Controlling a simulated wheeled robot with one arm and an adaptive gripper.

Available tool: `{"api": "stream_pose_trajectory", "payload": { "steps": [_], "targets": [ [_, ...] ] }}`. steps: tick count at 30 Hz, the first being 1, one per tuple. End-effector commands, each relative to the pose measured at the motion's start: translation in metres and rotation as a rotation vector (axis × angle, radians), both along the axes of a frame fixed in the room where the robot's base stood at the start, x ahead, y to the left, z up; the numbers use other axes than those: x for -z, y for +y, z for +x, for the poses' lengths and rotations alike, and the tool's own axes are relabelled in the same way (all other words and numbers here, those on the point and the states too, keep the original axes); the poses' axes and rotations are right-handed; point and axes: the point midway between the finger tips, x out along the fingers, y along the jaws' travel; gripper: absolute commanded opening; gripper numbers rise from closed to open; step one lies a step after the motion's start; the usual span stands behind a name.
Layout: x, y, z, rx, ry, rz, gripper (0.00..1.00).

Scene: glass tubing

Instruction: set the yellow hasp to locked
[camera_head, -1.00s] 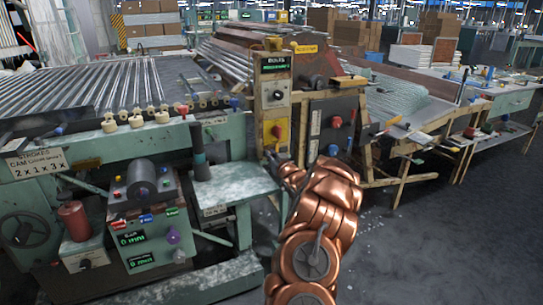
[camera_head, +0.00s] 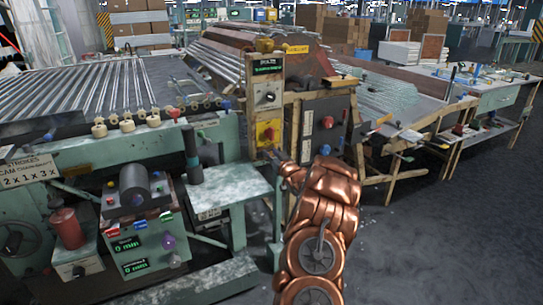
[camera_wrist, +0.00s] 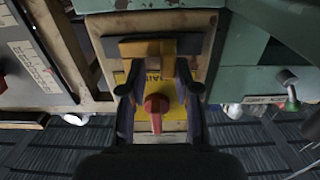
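A yellow piece, likely the hasp (camera_wrist: 161,48), lies across a dark horizontal bar in the wrist view. Below it in that view is a red knob (camera_wrist: 156,104) on a yellow plate. My gripper (camera_wrist: 160,68) has its two dark fingers apart, one on each side of the yellow piece. A narrow gap seems to show on each side, and contact is not clear. In the head view the yellow plate (camera_head: 268,134) is on the narrow upright panel, and my copper arm reaches up just below it. The hasp cannot be made out there.
A green machine (camera_head: 85,160) with rollers stands left of the panel, with a pale side shelf (camera_head: 230,187) near my arm. A dark control box (camera_head: 325,125) with a red knob is right of the panel. Open floor (camera_head: 420,240) lies to the right.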

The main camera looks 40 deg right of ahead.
Motion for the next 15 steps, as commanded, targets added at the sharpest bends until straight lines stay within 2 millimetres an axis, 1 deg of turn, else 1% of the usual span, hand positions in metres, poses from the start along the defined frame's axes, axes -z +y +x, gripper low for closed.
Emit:
{"api": "stream_pose_trajectory", "payload": {
  "steps": [10, 15],
  "targets": [
    [0.0016, 0.0032, 0.0013, -0.005, 0.003, 0.001, 0.4],
    [0.002, 0.0047, -0.0058, -0.005, 0.003, 0.004, 0.4]
  ]
}}
